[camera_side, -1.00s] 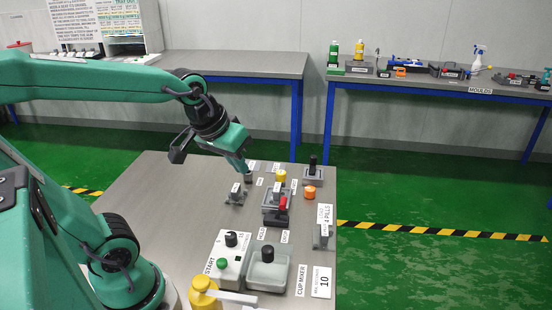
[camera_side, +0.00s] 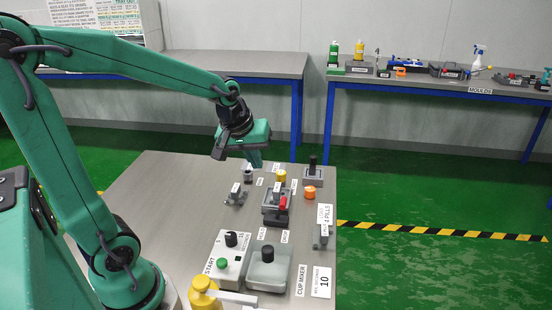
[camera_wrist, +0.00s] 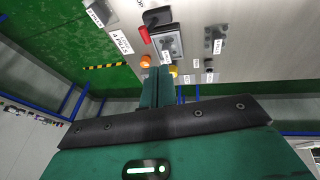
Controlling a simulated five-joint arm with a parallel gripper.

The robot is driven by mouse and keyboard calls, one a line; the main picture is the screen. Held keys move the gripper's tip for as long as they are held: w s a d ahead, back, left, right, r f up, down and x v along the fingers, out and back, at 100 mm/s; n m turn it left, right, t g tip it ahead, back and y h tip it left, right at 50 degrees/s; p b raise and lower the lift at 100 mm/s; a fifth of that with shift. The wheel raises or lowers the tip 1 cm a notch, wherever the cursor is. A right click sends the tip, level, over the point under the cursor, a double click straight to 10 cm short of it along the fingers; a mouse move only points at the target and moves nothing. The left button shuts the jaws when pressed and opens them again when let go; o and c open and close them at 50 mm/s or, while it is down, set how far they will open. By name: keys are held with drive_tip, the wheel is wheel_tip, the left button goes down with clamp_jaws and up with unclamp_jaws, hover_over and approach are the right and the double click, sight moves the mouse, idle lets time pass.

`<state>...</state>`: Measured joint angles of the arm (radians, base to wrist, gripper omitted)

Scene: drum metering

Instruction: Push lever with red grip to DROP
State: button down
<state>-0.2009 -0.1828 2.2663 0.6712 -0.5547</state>
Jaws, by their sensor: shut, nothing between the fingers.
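The lever's red grip (camera_side: 283,203) shows in the side view on a grey unit (camera_side: 270,207) near the middle right of the steel table. In the wrist view the red grip (camera_wrist: 144,34) is near the top, beside the same grey unit (camera_wrist: 170,46). My gripper (camera_side: 255,160) is shut and empty. It hangs above the far part of the table, behind and a little left of the red grip, clear of it. In the wrist view my fingers (camera_wrist: 158,88) point up the picture toward the unit. The DROP label cannot be read for certain.
On the table (camera_side: 160,205), a yellow knob (camera_side: 281,176), an orange cap (camera_side: 310,192), a black-knobbed fixture (camera_side: 313,172) and a small grey stand (camera_side: 236,195) surround the unit. The START box (camera_side: 229,257) and cup mixer (camera_side: 268,268) are nearer. The table's left is bare.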

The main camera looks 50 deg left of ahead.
approach(285, 202)
wheel_tip(285, 202, down, 4)
drive_tip(key=a, duration=0.3)
drive_tip(key=shift+w+d+f, duration=0.3)
drive_tip(key=shift+w+f, duration=0.15)
drive_tip(key=shift+f, duration=0.1)
drive_tip(key=shift+w+d+f, duration=0.3)
drive_tip(key=shift+w+f, duration=0.1)
drive_tip(key=shift+f, duration=0.15)
drive_tip(key=shift+w, duration=0.1)
drive_tip(key=shift+w+d+f+g, duration=0.3)
drive_tip(key=shift+w+d+f, duration=0.15)
drive_tip(key=shift+d, duration=0.2)
